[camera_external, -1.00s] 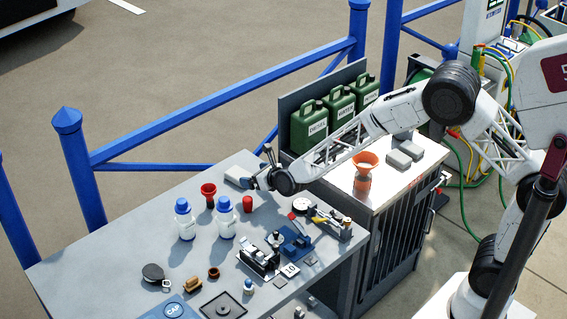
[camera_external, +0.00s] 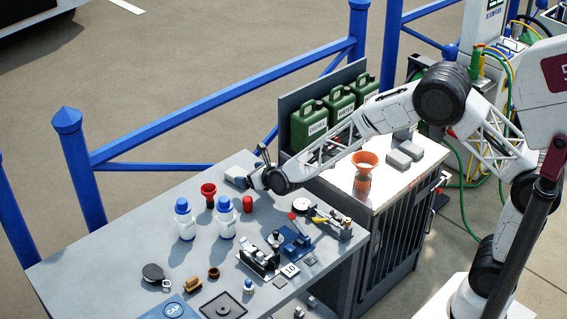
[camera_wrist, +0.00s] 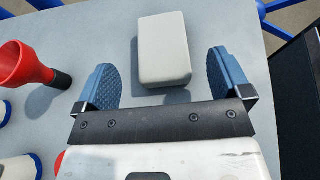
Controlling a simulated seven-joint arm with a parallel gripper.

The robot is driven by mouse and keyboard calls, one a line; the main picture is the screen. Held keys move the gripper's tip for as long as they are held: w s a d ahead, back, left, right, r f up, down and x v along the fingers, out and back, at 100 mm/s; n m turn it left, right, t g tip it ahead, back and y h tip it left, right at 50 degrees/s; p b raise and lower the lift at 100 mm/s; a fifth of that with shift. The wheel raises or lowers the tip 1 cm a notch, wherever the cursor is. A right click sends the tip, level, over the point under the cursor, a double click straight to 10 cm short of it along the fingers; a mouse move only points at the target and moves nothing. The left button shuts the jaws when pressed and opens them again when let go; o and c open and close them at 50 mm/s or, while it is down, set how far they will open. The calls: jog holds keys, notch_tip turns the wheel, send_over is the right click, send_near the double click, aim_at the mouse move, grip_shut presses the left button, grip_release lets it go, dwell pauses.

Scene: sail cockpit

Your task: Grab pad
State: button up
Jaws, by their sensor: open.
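A light grey rectangular pad (camera_wrist: 163,42) lies flat on the grey table, ahead of and partly between my fingers in the wrist view. My gripper (camera_wrist: 162,68) is open, with one blue ridged finger on each side and a gap between each finger and the pad. In the external view my gripper (camera_external: 257,172) is low over the table's far corner, beside the pad (camera_external: 236,175), which it partly hides.
A red funnel (camera_wrist: 27,67) stands left of my gripper. Green jerrycans (camera_external: 309,127) and an orange funnel (camera_external: 364,164) are on the cabinet. A blue rail (camera_external: 225,117) runs behind the table.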

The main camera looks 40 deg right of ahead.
aim_at(239, 173)
jog(key=shift+w, duration=0.15)
jog(key=shift+x, duration=2.45)
jog(key=shift+f, duration=0.15)
jog(key=c, duration=1)
jog(key=shift+r, duration=1.8)
jog(key=s+d, duration=0.1)
jog(key=s, duration=0.4)
jog(key=s+d+r, duration=0.1)
jog(key=s, duration=0.4)
jog(key=s+d, duration=0.2)
jog(key=s, duration=0.3)
jog(key=shift+s+r, duration=0.2)
jog(key=shift+s, duration=0.1)
